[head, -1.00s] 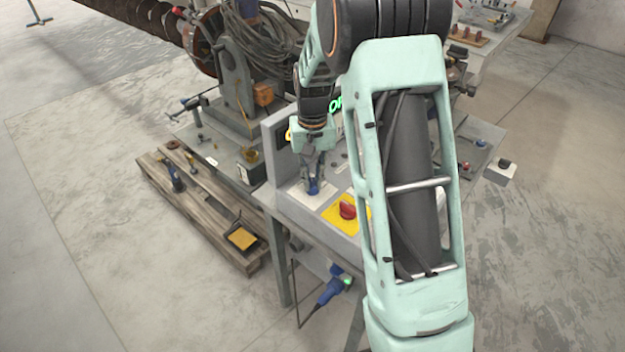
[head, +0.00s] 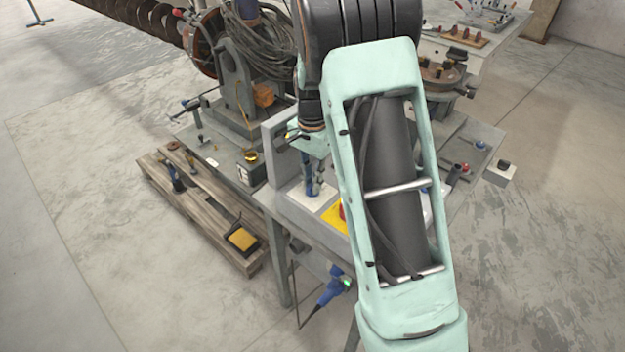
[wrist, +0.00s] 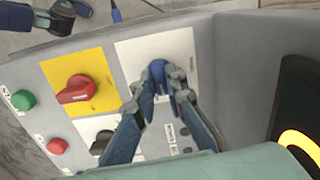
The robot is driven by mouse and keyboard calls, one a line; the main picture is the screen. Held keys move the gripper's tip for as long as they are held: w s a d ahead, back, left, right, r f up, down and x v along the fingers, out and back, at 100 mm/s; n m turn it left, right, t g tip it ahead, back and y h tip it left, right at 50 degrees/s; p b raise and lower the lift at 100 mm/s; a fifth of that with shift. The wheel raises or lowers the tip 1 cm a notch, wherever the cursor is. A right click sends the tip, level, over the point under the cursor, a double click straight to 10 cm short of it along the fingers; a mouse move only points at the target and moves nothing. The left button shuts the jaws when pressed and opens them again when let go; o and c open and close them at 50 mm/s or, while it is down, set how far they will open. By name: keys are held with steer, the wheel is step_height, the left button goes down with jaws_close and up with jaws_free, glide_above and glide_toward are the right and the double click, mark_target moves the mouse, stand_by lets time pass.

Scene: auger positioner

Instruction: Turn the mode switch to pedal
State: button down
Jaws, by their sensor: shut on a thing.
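A blue knob (wrist: 158,74) sits on a white plate (wrist: 130,53) on the grey control box. It appears to be the mode switch. My gripper (wrist: 160,84) is shut on the knob, with one finger on each side of it in the wrist view. The fingers hide part of the knob, and I cannot read its position or the small labels on the plate. In the head view my gripper (head: 312,190) is at the white plate (head: 306,198), partly behind my arm.
Beside the plate is a red rotary switch (wrist: 76,90) on a yellow plate (wrist: 95,65). A black knob (wrist: 101,142), a green button (wrist: 23,100) and a red button (wrist: 57,146) are close by. A dark display (wrist: 300,110) stands on the right.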

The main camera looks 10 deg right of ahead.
steer(key=shift+w+m, duration=0.1)
steer(key=shift+m, duration=0.4)
steer(key=c, duration=2)
jaws_free()
steer(key=shift+o, duration=0.2)
step_height(320, 180, up, 12)
